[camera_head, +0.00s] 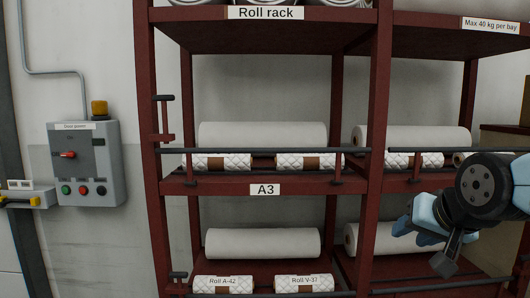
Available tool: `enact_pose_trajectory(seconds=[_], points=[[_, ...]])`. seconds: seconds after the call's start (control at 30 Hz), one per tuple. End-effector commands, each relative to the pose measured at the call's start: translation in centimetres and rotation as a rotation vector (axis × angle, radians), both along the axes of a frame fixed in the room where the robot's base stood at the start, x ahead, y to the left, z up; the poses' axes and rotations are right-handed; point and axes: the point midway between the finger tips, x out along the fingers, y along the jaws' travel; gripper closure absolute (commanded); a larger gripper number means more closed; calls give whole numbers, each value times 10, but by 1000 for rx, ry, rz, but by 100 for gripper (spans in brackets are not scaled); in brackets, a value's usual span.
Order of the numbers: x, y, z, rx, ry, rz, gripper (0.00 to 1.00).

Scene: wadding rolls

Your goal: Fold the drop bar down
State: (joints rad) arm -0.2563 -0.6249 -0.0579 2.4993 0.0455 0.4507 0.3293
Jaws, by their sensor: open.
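The drop bar (265,151) is a dark horizontal bar across the front of the A3 shelf (225,188) of the red rack. It is raised on short uprights above the shelf edge, in front of the rolls. A large white roll (262,134) lies behind it, with two smaller quilted rolls, each with a brown band, in front of that one. My gripper (441,258) is at the lower right, in front of the right bay and well apart from the bar. It is open; its fingers show only in part.
A rack post (376,120) stands between the bar and my arm. The right bay has a similar bar (450,151). Rolls labelled A-42 (223,284) and V-37 (303,284) lie below. A grey control box (88,165) hangs on the left wall.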

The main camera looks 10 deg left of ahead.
Motion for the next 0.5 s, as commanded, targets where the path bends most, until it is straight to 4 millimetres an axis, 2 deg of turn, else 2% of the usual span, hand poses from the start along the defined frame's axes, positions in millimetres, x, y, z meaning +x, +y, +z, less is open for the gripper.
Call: enact_pose_trajectory(seconds=[0.03,0.2,0.33,0.5], points=[[11,16,2,55,-31,1,58],[44,65,18,282,-142,-27,58],[61,104,32,470,-207,-39,58],[72,155,49,729,-263,-43,58]])
